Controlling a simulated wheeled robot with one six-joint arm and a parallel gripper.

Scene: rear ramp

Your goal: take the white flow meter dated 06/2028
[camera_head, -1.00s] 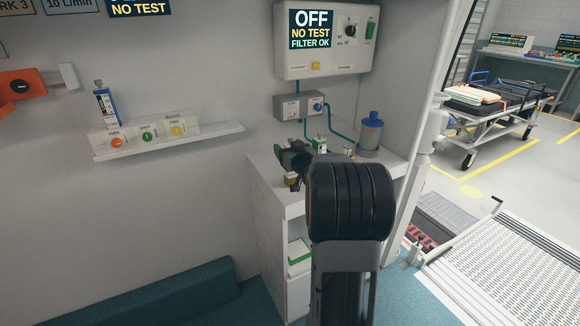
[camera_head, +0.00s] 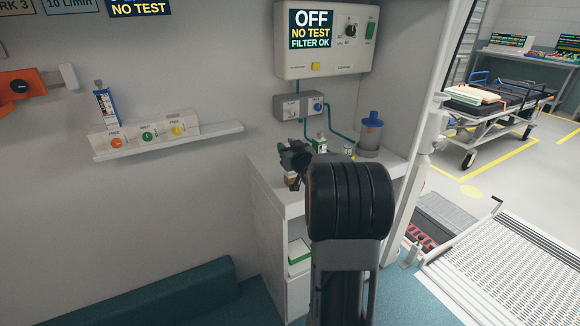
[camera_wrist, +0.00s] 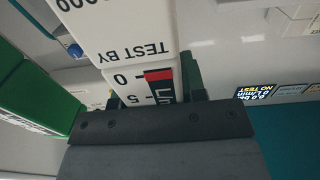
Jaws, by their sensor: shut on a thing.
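A white flow meter (camera_wrist: 120,30) with a printed "TEST BY" label and a scale marked 0 and 5 fills the upper middle of the wrist view. It appears upside down there, and its date cannot be read. My gripper (camera_wrist: 155,98) is shut on this meter, with a dark finger on each side of it. In the head view my gripper (camera_head: 296,158) is a small dark shape over the white counter (camera_head: 262,180), partly behind my arm. A small green and white item (camera_head: 319,144) shows just right of it.
A green block (camera_wrist: 35,95) is close on the left in the wrist view. A blue-topped canister (camera_head: 370,135) stands at the counter's right. A control panel (camera_head: 326,45) hangs above.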

